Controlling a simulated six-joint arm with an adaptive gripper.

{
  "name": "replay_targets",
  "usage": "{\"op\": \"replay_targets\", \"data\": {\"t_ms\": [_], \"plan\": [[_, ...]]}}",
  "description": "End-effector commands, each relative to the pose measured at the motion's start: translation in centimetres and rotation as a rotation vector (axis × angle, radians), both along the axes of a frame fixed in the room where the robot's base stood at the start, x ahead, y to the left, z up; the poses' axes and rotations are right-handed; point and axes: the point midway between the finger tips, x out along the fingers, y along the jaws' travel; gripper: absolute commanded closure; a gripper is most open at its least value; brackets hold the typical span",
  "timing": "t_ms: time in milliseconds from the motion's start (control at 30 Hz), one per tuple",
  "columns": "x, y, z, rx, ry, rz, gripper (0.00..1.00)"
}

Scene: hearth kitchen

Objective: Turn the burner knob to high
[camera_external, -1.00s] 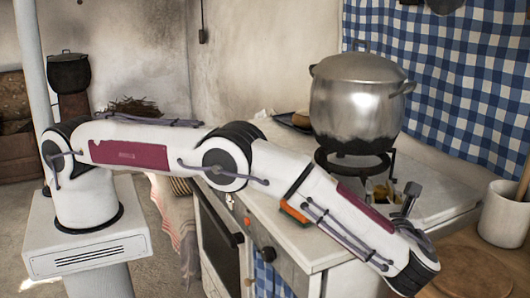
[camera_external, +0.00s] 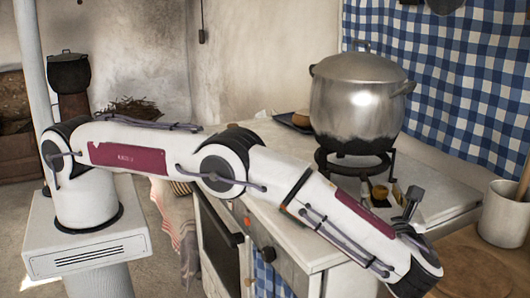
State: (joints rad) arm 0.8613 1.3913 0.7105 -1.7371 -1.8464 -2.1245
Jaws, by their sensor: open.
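A small brass-coloured knob-like part (camera_external: 380,192) shows just in front of the pot's burner stand, above my forearm. I take it for the burner knob, but its setting cannot be read. My gripper (camera_external: 382,187) is open and mostly hidden behind my forearm and wrist. What look like its fingertips show on either side of the brass part; I cannot tell whether they touch it. The black burner stand (camera_external: 328,164) rests on the white counter under a large metal pot (camera_external: 358,98).
The white cooker front below my arm carries a dark round knob (camera_external: 268,254) and an oven door (camera_external: 222,245). A white utensil crock (camera_external: 503,214) stands at the right on a wooden surface. A plate with bread (camera_external: 300,120) lies behind the pot.

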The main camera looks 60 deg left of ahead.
Motion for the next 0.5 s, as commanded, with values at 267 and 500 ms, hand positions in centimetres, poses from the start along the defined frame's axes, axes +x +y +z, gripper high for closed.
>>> {"op": "replay_targets", "data": {"t_ms": [267,500], "plan": [[-1.2,-2.0,0.0,-0.001,-0.002,-0.001,0.59],[-2.0,-3.4,0.0,-0.001,-0.001,0.0,0.59]]}}
